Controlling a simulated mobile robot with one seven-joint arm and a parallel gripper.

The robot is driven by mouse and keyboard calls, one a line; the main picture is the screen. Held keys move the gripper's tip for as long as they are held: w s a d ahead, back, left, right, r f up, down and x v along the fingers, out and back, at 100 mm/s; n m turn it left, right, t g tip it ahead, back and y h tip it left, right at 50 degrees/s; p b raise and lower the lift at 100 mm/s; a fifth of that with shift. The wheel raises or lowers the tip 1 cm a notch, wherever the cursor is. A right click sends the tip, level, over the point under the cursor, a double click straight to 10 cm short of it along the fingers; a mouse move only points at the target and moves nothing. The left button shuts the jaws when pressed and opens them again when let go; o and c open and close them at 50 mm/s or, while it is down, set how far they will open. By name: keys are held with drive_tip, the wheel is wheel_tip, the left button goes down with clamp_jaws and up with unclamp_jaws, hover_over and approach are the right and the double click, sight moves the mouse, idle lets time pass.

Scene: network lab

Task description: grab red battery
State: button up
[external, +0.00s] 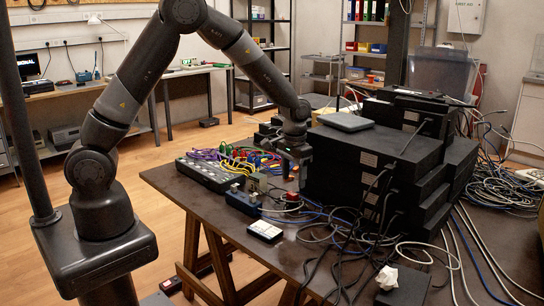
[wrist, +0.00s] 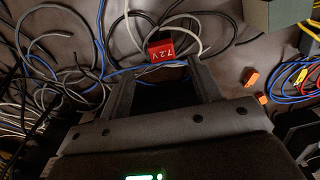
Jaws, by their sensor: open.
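The red battery (wrist: 161,49), marked "7.2 V", lies among grey and blue cables on the dark table. In the wrist view it sits in line with the gap between my fingers, just beyond their tips. In the external view it is a small red block (external: 292,197) just below my gripper (external: 296,172). My gripper also shows in the wrist view (wrist: 161,78), open, with nothing held between its fingers. It points down at the table; the exact height above the battery is hard to tell.
A stack of black network boxes (external: 355,160) stands close to the right of my gripper. A grey multi-port device (external: 209,175) and coloured cables lie to the left. Two small orange pieces (wrist: 250,77) lie near the battery. A black-and-white item (external: 265,231) lies at the front edge.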

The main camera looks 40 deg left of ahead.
sight(293, 193)
wheel_tip(293, 193, down, 7)
drive_tip(key=shift+a+r, duration=0.1)
drive_tip(key=shift+r, duration=0.1)
idle(0.3)
drive_tip(key=c, duration=1.1)
